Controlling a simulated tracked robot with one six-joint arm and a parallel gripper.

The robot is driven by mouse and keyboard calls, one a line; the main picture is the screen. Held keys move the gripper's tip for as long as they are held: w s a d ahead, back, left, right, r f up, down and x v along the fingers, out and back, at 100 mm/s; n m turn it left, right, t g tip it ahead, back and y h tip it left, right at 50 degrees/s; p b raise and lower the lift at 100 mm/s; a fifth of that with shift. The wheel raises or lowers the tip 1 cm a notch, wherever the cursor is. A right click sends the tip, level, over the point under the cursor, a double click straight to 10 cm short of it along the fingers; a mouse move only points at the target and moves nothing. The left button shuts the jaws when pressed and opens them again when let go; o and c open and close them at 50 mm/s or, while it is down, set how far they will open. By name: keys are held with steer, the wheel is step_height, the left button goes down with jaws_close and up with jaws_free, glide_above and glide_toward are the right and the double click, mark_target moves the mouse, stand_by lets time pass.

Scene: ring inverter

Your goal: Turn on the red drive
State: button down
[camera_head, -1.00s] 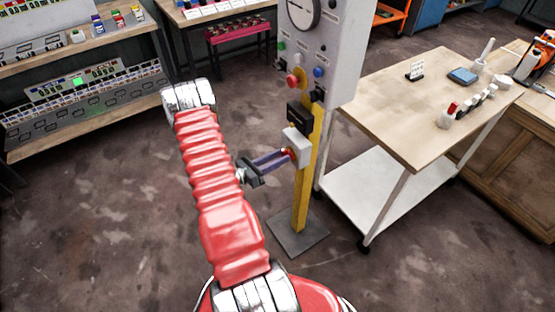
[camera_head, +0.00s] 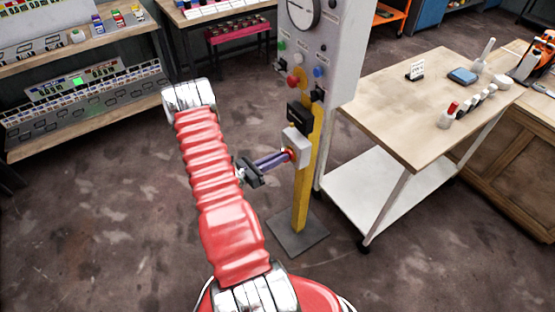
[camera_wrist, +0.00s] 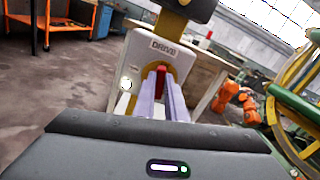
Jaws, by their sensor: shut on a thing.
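The red drive switch (camera_wrist: 161,80) sits on a yellow plate on the front of a light grey box (camera_head: 298,143) fixed to a yellow post. The box carries the label DRIVE above the switch in the wrist view. My gripper (camera_head: 286,155) reaches the box from the left. Its two purple-grey fingers are shut on the red switch, one on each side, and they also show in the wrist view (camera_wrist: 161,88). The fingers hide part of the switch, so its exact setting is hard to tell.
A grey control panel (camera_head: 340,55) with a dial and coloured buttons tops the yellow post (camera_head: 302,200). A wooden-topped cart (camera_head: 400,110) stands close on the right. Open floor lies left of the post.

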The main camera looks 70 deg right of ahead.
steer(key=shift+m, duration=1.4)
steer(key=c, duration=1.8)
jaws_free()
steer(key=shift+a, duration=0.15)
steer(key=v, duration=1.3)
steer(key=shift+w, duration=0.3)
steer(key=shift+a+f, duration=0.15)
